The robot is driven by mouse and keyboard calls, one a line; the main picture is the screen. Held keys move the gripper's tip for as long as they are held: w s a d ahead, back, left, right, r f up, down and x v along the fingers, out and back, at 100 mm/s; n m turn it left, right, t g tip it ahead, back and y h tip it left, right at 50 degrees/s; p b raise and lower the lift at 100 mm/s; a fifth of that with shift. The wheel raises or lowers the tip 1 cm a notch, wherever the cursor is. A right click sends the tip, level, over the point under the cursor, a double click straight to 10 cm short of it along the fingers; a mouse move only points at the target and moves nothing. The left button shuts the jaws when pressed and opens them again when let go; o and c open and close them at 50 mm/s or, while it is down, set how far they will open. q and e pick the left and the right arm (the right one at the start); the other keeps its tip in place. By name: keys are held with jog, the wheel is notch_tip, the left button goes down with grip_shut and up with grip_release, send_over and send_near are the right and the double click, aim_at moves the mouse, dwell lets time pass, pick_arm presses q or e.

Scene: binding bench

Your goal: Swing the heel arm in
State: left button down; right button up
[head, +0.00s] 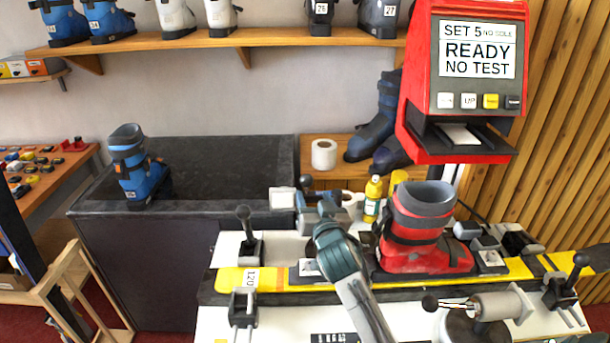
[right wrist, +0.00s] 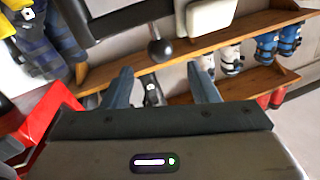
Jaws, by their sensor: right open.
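What looks like the heel arm is a pale pad (head: 283,198) with a dark bar and a black ball knob (head: 306,181), behind the left part of the bench. In the right wrist view the ball knob (right wrist: 161,50) lies ahead of the fingers, and the pale pad (right wrist: 210,14) is above it. My right gripper (head: 317,202) is close to the knob; its two fingers (right wrist: 163,85) are apart with nothing between them. The arm's pivot is partly hidden by my gripper. A red boot (head: 425,262) stands upright on the bench, right of my right arm. My left gripper is out of view.
A red test box (head: 430,25) reading "READY NO TEST" stands at the back right. A yellow bottle (head: 373,198) is behind the red boot. Black-knobbed levers (head: 245,222) rise from the bench. A dark counter (head: 225,165) with a blue boot (head: 138,175) is at the left.

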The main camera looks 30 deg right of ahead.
aim_at(309, 184)
jog(key=x, duration=0.1)
jog(key=p+x, duration=0.1)
jog(key=x, duration=0.2)
jog(key=shift+w+d+r+p, duration=0.15)
jog(key=shift+w+r+p, duration=0.15)
jog(key=shift+r+p, duration=0.1)
jog(key=x, duration=0.1)
jog(key=p+x, duration=0.1)
jog(key=x, duration=0.1)
jog(key=shift+w+f, duration=0.25)
jog(key=shift+f, duration=0.1)
jog(key=shift+w+d, duration=0.1)
jog(key=shift+w, duration=0.1)
jog(key=shift+c, duration=0.4)
jog(key=c, duration=1.1)
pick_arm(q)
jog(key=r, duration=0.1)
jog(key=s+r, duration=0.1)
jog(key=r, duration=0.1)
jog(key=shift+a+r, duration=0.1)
pick_arm(e)
jog(key=shift+f, duration=0.1)
